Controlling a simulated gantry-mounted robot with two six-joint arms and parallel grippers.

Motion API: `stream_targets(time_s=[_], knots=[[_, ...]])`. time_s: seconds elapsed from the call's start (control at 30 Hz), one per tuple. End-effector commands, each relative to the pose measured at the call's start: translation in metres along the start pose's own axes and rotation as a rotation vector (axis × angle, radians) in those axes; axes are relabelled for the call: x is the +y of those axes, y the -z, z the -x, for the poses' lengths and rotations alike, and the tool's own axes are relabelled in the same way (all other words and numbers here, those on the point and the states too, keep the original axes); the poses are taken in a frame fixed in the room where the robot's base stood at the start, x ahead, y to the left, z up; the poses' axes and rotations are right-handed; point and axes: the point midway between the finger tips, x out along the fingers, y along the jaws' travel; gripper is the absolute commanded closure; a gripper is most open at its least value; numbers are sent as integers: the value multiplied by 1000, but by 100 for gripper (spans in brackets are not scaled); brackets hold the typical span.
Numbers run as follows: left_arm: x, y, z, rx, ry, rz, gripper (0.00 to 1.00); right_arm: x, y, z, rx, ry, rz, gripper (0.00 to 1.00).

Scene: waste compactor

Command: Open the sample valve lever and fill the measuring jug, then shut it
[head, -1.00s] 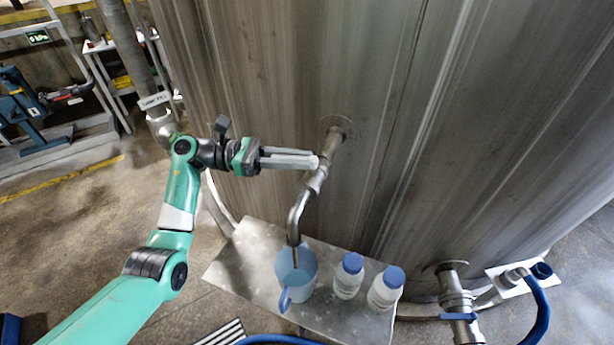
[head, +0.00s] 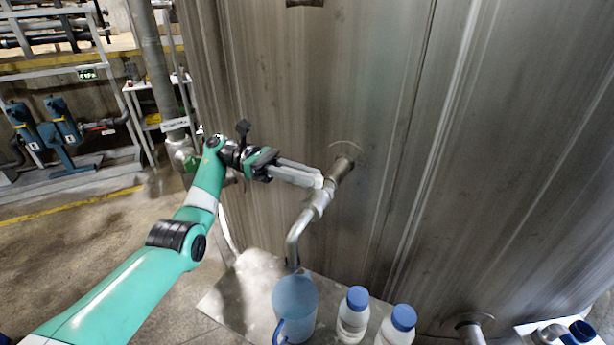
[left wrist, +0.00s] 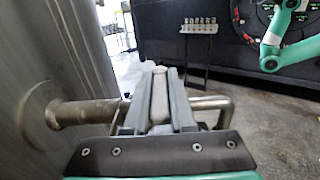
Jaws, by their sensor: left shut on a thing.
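My left gripper (head: 318,180) is shut at the valve on the sample pipe (head: 299,229), which bends down from the tank wall. In the left wrist view, a pale bar, seemingly the valve lever (left wrist: 160,95), lies between the two grey fingers (left wrist: 160,72). The lever is hidden by the fingers in the head view. The light-blue measuring jug (head: 294,300) stands under the spout on the metal shelf, its handle toward the front. I cannot clearly tell its fill level. My right gripper is not in view.
Two white bottles with blue caps (head: 357,299) (head: 403,318) stand right of the jug on the metal shelf (head: 232,300). The ribbed tank wall (head: 480,170) rises close behind. Open floor (head: 90,250) lies to the left.

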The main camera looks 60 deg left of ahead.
Motion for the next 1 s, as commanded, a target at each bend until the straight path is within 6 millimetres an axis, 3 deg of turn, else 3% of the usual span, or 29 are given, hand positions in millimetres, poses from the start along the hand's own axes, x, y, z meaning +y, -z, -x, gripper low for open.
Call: stream_targets(time_s=[0.03, 0.2, 0.57, 0.73, 1.0], knots=[[-1, 1, 0, 2, 4, 1, 76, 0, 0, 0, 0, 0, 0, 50], [-1, 0, 0, 2, 3, 1, 48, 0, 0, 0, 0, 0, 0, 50], [0, -6, 0, 1, 1, -1, 48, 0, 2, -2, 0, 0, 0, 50], [-1, -38, -1, 2, 2, -4, 48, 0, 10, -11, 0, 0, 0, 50], [-36, -76, -8, 3, 1, -6, 48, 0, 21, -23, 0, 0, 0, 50]])
